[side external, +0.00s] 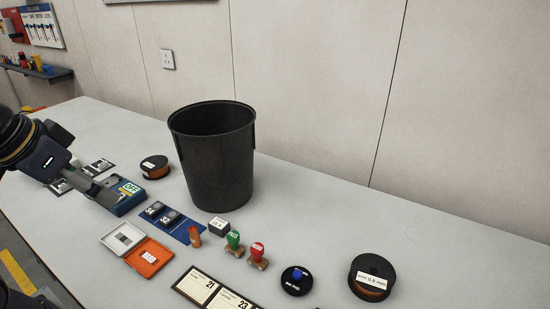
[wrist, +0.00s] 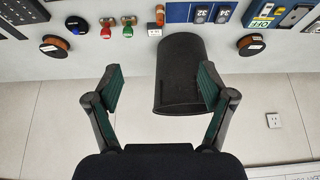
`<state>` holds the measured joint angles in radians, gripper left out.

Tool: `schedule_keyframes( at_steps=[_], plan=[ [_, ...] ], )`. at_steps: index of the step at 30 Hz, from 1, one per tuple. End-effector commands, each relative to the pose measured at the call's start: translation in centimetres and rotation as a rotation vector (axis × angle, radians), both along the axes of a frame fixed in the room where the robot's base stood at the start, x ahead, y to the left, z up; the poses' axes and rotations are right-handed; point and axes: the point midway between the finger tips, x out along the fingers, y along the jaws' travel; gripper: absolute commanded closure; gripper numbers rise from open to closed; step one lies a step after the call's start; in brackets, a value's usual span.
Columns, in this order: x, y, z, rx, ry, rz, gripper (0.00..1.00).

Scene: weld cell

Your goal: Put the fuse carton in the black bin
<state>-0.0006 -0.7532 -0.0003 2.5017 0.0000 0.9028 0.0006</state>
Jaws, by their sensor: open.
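The black bin (side external: 213,160) stands upright and open on the grey table; it also shows in the wrist view (wrist: 180,80), beyond my fingers. A small box with a white printed face (side external: 218,224) sits just in front of the bin, beside the stamps; it may be the fuse carton, but its print is too small to read. It also shows in the wrist view (wrist: 155,32). My gripper (wrist: 160,88) is open with nothing between its fingers. In the side view my wrist is at the left edge, left of the bin and apart from the small box.
Green (side external: 233,239) and red (side external: 257,252) stamps and an orange item (side external: 195,236) stand close to the small box. A blue OFF box (side external: 126,193), an open orange case (side external: 147,258), spools (side external: 372,278) and an ink pad (side external: 296,280) lie around. The right rear table is clear.

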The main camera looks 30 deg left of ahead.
Motion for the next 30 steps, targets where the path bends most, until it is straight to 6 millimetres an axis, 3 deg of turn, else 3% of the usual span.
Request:
schedule_keyframes(
  at_steps=[11,14,18,20,24,27,30],
  plan=[
    [0.3,0.0,0.2,-0.003,-0.015,0.006,0.19],
    [2.3,0.2,1.7,-0.013,-0.101,0.025,0.19],
    [7.5,0.3,2.1,-0.041,-0.147,0.046,0.19],
    [9.9,0.2,1.4,-0.05,-0.143,0.05,0.19],
    [14.9,-0.4,-2.1,-0.051,-0.097,0.047,0.19],
    [17.1,-1.0,-5.4,-0.038,-0.041,0.039,0.19],
    [17.9,-1.6,-8.4,-0.019,0.025,0.024,0.19]
  ],
)
